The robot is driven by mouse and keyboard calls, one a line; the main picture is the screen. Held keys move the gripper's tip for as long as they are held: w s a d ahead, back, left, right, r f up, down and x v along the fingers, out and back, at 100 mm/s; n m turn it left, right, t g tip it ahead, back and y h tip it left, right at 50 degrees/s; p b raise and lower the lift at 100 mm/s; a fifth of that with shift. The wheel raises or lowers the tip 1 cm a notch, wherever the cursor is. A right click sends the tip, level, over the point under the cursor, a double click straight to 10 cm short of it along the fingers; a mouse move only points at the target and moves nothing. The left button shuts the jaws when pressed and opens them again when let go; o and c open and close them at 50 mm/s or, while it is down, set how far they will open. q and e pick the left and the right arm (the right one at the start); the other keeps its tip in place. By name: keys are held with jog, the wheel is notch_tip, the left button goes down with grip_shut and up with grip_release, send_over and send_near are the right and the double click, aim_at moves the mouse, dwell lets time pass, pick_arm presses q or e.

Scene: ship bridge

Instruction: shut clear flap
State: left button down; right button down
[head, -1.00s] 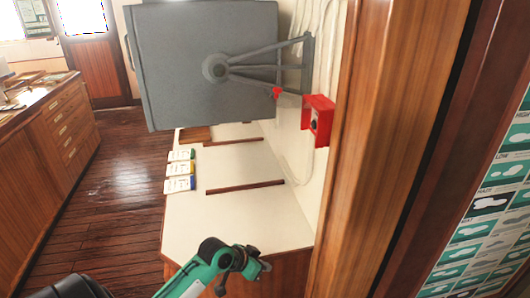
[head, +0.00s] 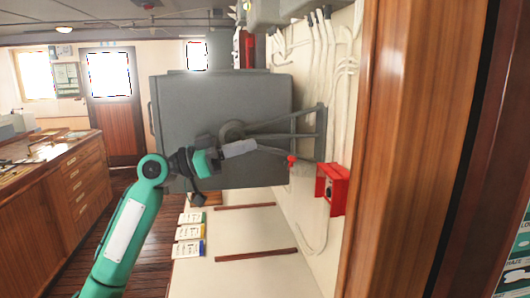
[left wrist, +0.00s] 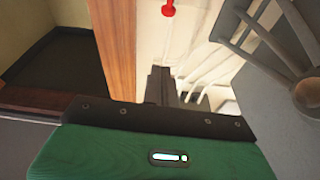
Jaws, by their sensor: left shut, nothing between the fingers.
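The red box (head: 338,188) is fixed to the pale wall at the right, with a dark part inside its open front. A small red knob (head: 291,160) stands out to its upper left. The clear flap itself is too faint to make out; I cannot tell its exact angle. My left gripper (head: 282,153) reaches in from the left, shut and empty, its tips close to the red knob in the head view. I cannot tell whether they touch. In the left wrist view the shut fingers (left wrist: 161,85) show below the red knob (left wrist: 168,9), apart from it. My right gripper is not in view.
A big grey monitor housing (head: 215,105) on a bracket (head: 285,120) hangs behind my left gripper. Cables (head: 325,60) run down the wall. A wooden post (head: 415,150) stands close at the right. A pale desk top (head: 235,240) with several cards lies below.

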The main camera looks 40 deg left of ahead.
pick_arm(q)
notch_tip(320, 180, up, 3)
jog(key=p, duration=0.6)
send_over(285, 166)
jog(key=shift+f, duration=0.15)
jog(key=f, duration=0.3)
jog(key=f+p, duration=0.1)
jog(key=shift+s+a+f, duration=0.15)
jog(key=shift+a+f, duration=0.15)
jog(key=shift+f, duration=0.05)
